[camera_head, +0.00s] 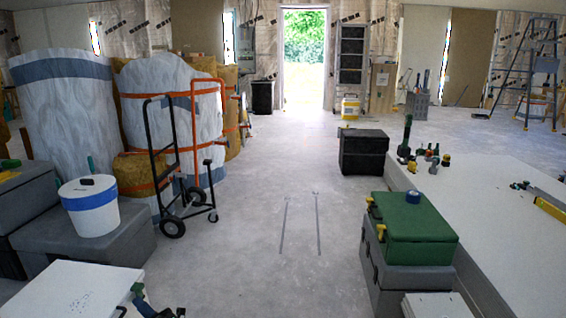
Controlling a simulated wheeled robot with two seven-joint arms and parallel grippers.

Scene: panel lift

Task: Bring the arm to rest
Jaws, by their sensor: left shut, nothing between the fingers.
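My left gripper (172,312) shows only in part, as a small dark shape at the bottom edge, left of centre. It is shut and empty, beside the right edge of a white flat surface (62,284). A small green and blue item (137,291) is at that edge, close to the gripper. Most of my left arm is out of the frame. My right gripper is not in view.
Grey boxes (105,250) with a white bucket (90,208) stand at left, before wrapped rolls and a hand truck (170,165). A green case (412,228) on a grey box and a long white table (480,210) are at right. The middle floor is clear toward the doorway.

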